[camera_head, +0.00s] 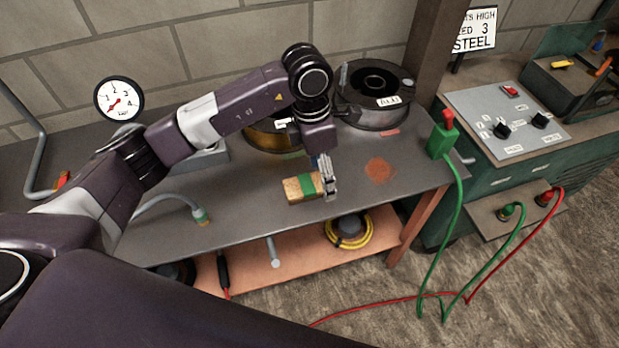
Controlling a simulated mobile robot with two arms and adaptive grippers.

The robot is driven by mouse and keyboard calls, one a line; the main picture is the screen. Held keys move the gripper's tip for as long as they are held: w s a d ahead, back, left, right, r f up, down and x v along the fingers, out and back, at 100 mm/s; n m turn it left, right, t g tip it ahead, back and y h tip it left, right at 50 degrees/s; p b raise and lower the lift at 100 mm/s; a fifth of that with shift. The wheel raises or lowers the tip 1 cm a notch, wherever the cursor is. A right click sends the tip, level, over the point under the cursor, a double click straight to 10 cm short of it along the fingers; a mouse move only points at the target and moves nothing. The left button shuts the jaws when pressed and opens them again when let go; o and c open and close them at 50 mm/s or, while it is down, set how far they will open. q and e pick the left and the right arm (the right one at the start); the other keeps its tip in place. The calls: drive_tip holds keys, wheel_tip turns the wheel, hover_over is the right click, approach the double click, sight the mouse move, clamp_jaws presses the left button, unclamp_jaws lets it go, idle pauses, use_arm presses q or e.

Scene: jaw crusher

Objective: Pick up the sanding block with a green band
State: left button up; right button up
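The sanding block (292,191), tan with a green band around it, lies on the grey top of the workbench near its front edge. My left gripper (328,190) reaches down from above at the right end of the block, its fingertips close beside or over that end. It covers part of the block's right end. I cannot tell whether the fingers touch the block or how far apart they are. My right gripper is not in view.
Behind the gripper are a dark spool (372,112) and a brass-coloured spool (262,138). A green box with a red top (441,138) stands at the bench's right end. Bench (245,222) is clear in front.

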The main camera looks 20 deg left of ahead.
sight(307, 184)
use_arm(q)
drive_tip(key=a, duration=0.2)
drive_tip(key=w+a+y, duration=0.1)
drive_tip(key=shift+w+a+r+y, duration=0.1)
drive_tip(key=shift+a+y, duration=0.2)
drive_tip(key=shift+a, duration=0.05)
drive_tip(key=f+p, duration=0.1)
drive_tip(key=f, duration=0.2)
drive_tip(key=f+p, duration=0.1)
drive_tip(key=f, duration=0.3)
drive_tip(key=shift+w+a+f, duration=0.15)
drive_tip(key=shift+a, duration=0.05)
drive_tip(key=shift+c, duration=0.9)
drive_tip(key=c, duration=1)
